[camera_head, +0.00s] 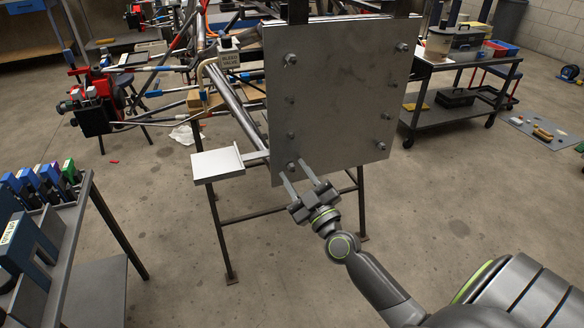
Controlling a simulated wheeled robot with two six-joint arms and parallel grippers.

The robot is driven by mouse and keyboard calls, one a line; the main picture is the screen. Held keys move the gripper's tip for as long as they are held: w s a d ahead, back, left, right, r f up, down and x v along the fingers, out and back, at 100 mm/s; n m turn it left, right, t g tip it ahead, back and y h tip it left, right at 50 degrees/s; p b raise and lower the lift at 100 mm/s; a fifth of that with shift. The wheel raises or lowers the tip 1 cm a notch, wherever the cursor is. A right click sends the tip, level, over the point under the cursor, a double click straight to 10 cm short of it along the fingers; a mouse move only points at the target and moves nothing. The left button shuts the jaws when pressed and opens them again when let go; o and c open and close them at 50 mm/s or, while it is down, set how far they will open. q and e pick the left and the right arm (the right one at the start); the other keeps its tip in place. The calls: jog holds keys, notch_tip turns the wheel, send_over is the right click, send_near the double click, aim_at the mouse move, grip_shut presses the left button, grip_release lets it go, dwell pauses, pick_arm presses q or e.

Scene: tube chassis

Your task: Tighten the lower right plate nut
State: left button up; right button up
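A square grey metal plate (335,90) stands upright on the tube frame, with several nuts and bolts along its left and right sides. The lower right nut (382,146) sits near the plate's bottom right corner, with no gripper at it. The lower left nut (291,167) is near the bottom left corner. My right gripper (293,168) reaches up from below at that lower left corner. Its two fingers are spread apart, one on each side of the lower left nut in the picture. I cannot tell whether they touch the plate. My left gripper is not in view.
A light flat panel (218,165) juts out left of the plate. Dark stand legs (222,240) are below. A rack with coloured tools (50,185) stands at the left, a two-shelf cart (455,115) at the right.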

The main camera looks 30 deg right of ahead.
grip_shut()
